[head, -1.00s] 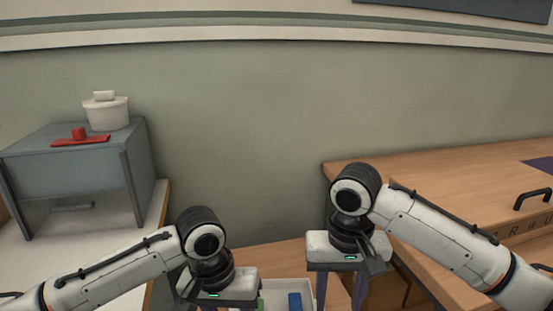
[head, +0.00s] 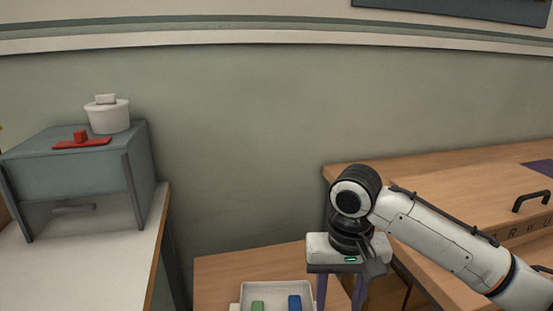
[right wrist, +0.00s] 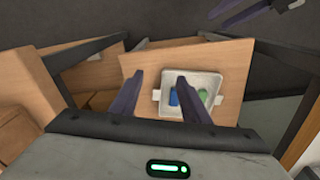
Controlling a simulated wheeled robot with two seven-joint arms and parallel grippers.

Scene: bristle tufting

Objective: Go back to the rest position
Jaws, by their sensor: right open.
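My right gripper (head: 340,290) points down at the lower middle of the head view, just right of a white tray. Its two purple fingers stand apart with nothing between them, and in the right wrist view the open fingers (right wrist: 162,85) frame the tray's left part from above. My left arm does not show in the head view. Purple fingers, apparently my left gripper's (right wrist: 245,12), show at the top right edge of the right wrist view, cut off by the frame.
The white tray (head: 268,288) on a wooden table (head: 225,268) holds a green block (head: 258,306) and a blue block (head: 295,302). At left, a grey stand (head: 75,165) carries a white pot (head: 108,117) and a red piece (head: 82,143). A wooden cabinet (head: 440,170) is at right.

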